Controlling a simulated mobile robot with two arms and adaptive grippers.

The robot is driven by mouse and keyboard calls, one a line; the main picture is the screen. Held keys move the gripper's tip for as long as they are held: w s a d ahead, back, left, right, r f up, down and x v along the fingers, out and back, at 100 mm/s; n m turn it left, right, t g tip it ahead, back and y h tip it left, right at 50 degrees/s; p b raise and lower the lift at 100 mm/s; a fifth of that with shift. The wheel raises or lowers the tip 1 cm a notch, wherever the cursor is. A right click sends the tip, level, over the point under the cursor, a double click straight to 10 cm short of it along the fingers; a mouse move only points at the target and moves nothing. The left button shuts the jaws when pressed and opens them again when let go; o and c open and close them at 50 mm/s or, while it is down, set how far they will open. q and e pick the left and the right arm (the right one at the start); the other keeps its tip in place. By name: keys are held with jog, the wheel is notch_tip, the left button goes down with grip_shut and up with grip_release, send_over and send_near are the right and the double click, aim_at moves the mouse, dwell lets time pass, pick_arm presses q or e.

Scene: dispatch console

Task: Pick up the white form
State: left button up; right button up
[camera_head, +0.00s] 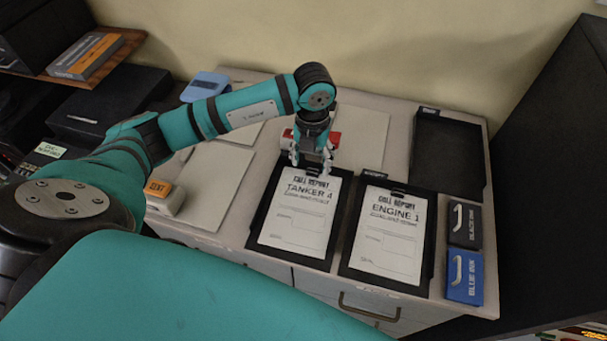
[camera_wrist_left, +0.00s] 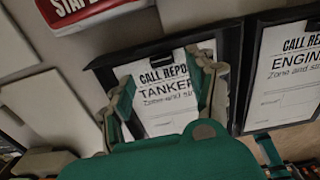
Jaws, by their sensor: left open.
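Two white forms lie in black trays on the desk. The form headed "CALL REPORT TANKER 4" (camera_head: 300,222) lies in the left black tray (camera_head: 259,222). The form headed "CALL REPORT ENGINE 1" (camera_head: 389,240) lies in the right tray (camera_head: 430,240). My left gripper (camera_head: 312,163) is over the top edge of the Tanker 4 form, pointing down. In the left wrist view its open fingers (camera_wrist_left: 163,75) frame the Tanker 4 form (camera_wrist_left: 165,103), with nothing held between them. The height of the fingertips above the paper cannot be told.
A red stapler (camera_wrist_left: 82,12) sits just behind the Tanker 4 tray. A "SENT" box with an orange top (camera_head: 160,189) stands at left.

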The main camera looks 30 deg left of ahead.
aim_at(312, 171)
pick_arm(q)
jog(key=shift+d+f+p, duration=0.15)
jog(key=shift+f+p, duration=0.3)
jog(key=shift+f, duration=1.3)
jog(key=c, duration=1.2)
